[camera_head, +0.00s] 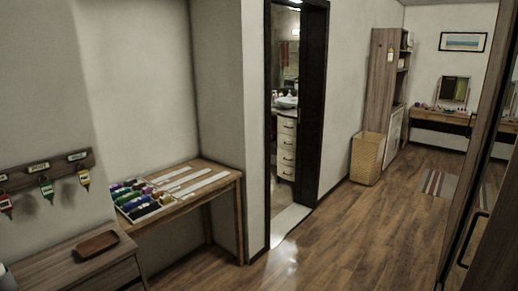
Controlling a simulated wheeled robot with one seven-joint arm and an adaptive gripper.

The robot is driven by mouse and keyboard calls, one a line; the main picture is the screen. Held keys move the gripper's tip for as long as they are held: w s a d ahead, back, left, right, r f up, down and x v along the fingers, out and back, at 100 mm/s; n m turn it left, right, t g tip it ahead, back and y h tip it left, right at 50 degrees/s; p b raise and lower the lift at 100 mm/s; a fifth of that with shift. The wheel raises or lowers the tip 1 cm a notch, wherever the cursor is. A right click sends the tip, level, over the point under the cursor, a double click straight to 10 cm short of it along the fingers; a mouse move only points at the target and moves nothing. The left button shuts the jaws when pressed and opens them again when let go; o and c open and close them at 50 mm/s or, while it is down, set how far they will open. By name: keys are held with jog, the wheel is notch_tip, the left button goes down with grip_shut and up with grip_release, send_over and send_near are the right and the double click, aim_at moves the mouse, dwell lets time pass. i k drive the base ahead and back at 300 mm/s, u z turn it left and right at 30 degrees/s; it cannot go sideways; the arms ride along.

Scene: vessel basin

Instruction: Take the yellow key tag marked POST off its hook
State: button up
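A dark wooden hook rack (60,168) is fixed to the wall at the left edge of the head view. The writing on the tag and label is too small to read surely. My gripper is not in view.
A wooden cabinet (65,268) with a brown tray (97,244) stands below the rack. Beside it, a wooden table (222,181) holds a box of colourful items. A doorway, a wicker basket (367,158) and open wooden floor (340,235) lie to the right.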

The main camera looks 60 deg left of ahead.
aim_at(83, 176)
jog(key=u, duration=0.05)
jog(key=i, duration=0.45)
jog(key=u, duration=3.45)
